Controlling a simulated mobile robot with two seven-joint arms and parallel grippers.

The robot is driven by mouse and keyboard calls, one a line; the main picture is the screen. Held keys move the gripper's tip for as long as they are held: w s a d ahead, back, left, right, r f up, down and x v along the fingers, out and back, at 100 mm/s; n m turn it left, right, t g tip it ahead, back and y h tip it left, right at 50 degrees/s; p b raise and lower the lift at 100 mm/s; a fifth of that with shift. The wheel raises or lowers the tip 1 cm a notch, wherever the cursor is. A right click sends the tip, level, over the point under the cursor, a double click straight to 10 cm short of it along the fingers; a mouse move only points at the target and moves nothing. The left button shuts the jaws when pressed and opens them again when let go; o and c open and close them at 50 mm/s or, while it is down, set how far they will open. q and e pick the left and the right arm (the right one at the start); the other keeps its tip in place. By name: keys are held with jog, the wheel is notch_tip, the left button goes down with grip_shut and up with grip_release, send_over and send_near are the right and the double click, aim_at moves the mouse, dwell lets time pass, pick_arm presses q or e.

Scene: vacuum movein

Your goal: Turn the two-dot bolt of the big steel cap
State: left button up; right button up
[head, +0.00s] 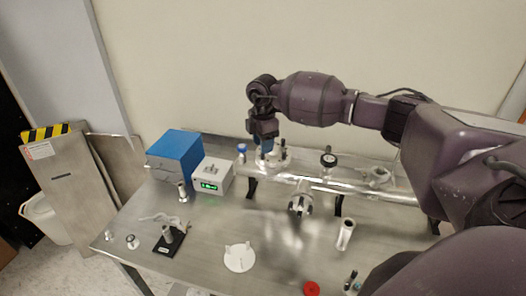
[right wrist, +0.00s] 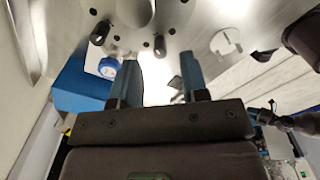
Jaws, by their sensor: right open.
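The big steel cap (head: 272,162) sits on top of the steel pipe assembly near the back of the table. Small upright bolts stand around its rim; their dot marks are too small to read in the head view. My right gripper (head: 264,147) points down at the cap from above and hides part of it. In the right wrist view the cap's underlit plate (right wrist: 195,15) fills the top, with dark bolts (right wrist: 100,33) in it. The two blue fingers of the right gripper (right wrist: 159,85) are apart, with no bolt seen between them. My left gripper is not in view.
A blue box (head: 175,154) and a white box with a green display (head: 212,177) stand left of the cap. The steel pipe (head: 340,188) runs right. A white disc (head: 239,259), a red disc (head: 311,288) and a steel tube (head: 346,233) lie in front.

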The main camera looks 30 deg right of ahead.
notch_tip(320, 180, up, 7)
jog(key=shift+r+b, duration=0.15)
jog(key=shift+b, duration=0.25)
dwell(0.4)
